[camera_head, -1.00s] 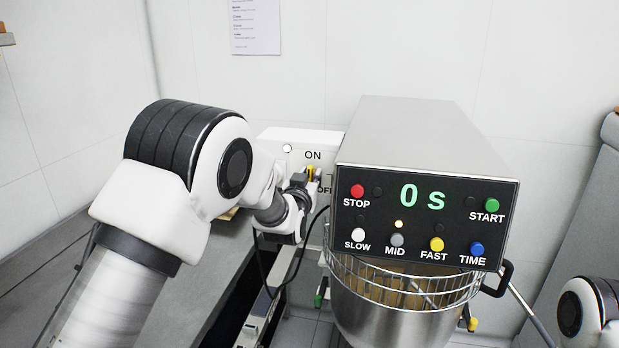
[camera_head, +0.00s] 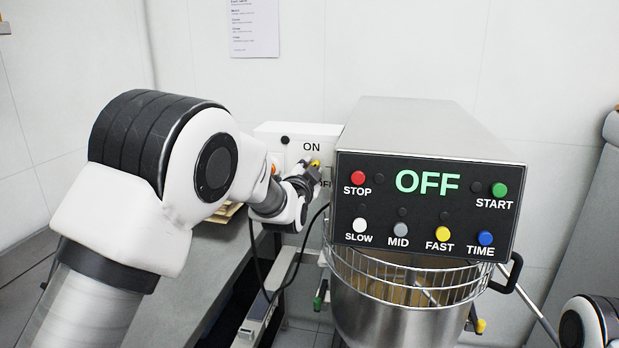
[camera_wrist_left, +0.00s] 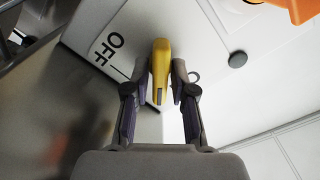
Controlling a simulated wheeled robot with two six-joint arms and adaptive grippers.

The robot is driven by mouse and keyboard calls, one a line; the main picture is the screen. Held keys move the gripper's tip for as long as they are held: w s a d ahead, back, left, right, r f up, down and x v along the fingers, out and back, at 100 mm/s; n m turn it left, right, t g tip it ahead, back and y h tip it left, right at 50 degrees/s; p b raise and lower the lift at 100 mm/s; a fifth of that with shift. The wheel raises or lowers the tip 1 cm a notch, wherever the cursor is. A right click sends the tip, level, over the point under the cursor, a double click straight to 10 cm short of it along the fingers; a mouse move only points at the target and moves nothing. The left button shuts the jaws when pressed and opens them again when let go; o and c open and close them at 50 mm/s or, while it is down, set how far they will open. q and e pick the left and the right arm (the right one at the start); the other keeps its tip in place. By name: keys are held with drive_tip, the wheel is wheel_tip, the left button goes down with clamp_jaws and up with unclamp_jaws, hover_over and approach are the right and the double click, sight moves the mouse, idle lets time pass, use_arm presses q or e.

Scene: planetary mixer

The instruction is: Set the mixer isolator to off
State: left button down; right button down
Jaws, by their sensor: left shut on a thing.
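The mixer isolator is a white box (camera_head: 268,134) on the wall side, left of the mixer, marked ON above and OFF below. Its yellow handle (camera_head: 314,163) shows just past my left gripper (camera_head: 312,174). In the left wrist view the yellow handle (camera_wrist_left: 160,62) stands between the two fingertips of my left gripper (camera_wrist_left: 161,84), which is shut on it. The OFF label (camera_wrist_left: 108,48) and its mark lie beside the handle there. The round lamp (camera_head: 285,140) on the box is dark. The mixer's display (camera_head: 427,182) reads OFF. My right gripper is out of view.
The mixer (camera_head: 425,130) stands close right of my left arm, with its bowl (camera_head: 385,310) and wire guard (camera_head: 400,278) below the panel. A grey counter (camera_head: 205,265) runs under my left arm. A black cable (camera_head: 290,275) hangs beside the isolator. An orange part (camera_wrist_left: 290,8) shows near the handle.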

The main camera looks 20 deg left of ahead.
use_arm(q)
drive_tip(key=m+b, duration=0.1)
drive_tip(key=m, duration=0.3)
drive_tip(key=shift+d+f+m+b, duration=0.1)
drive_tip(key=shift+f+m+b, duration=0.1)
drive_tip(key=shift+m+b, duration=0.15)
drive_tip(key=m+b, duration=0.1)
drive_tip(key=m, duration=0.3)
drive_tip(key=shift+m, duration=0.25)
drive_tip(key=c, duration=1.2)
unclamp_jaws()
drive_tip(key=shift+o, duration=0.2)
drive_tip(key=s, duration=1.2)
drive_tip(key=shift+d, duration=0.2)
drive_tip(key=shift+f, duration=0.1)
